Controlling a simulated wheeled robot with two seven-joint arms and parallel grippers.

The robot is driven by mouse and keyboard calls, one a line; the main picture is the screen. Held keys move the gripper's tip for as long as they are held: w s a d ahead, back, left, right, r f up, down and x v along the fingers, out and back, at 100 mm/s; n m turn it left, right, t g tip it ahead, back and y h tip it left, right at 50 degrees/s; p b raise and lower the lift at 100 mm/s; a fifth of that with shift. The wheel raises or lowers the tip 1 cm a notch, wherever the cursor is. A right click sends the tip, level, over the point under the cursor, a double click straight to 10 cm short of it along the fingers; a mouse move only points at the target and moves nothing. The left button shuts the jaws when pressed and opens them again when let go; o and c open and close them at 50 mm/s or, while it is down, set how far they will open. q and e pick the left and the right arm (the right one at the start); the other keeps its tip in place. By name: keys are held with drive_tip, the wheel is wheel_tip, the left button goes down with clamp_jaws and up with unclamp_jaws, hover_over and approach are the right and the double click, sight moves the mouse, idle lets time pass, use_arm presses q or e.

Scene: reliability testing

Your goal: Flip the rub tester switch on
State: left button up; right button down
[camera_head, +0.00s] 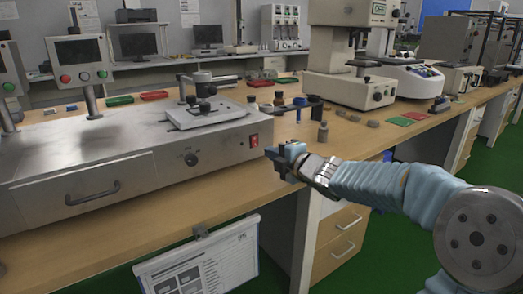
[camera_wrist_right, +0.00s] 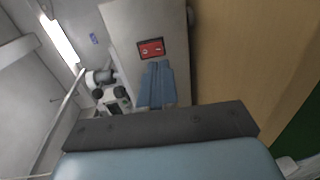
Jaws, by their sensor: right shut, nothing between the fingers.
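The rub tester (camera_head: 130,150) is a long grey metal machine on the wooden bench, in the left half of the head view. Its red switch (camera_head: 254,140) sits at the right end of its front face. In the right wrist view the red switch (camera_wrist_right: 151,48) is just beyond the fingertips. My right gripper (camera_head: 272,156) is shut and empty, slightly below and right of the switch in the head view. In the right wrist view its blue fingers (camera_wrist_right: 158,80) point at the switch's lower edge; I cannot tell whether they touch. My left gripper is not in view.
A small metal weight (camera_head: 323,131) stands on the bench to the right. A clipboard (camera_head: 200,262) hangs at the bench's front edge. The bench front near my gripper is clear.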

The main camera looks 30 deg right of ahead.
sight(255, 145)
drive_tip(key=w, duration=0.5)
drive_tip(key=shift+w+a+f, duration=0.2)
drive_tip(key=shift+f, duration=0.1)
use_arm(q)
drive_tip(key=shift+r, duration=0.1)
use_arm(e)
drive_tip(key=f+t+b, duration=0.1)
drive_tip(key=b, duration=0.4)
drive_tip(key=shift+w+f, duration=0.15)
drive_tip(key=shift+w, duration=0.05)
drive_tip(key=shift+r, duration=0.6)
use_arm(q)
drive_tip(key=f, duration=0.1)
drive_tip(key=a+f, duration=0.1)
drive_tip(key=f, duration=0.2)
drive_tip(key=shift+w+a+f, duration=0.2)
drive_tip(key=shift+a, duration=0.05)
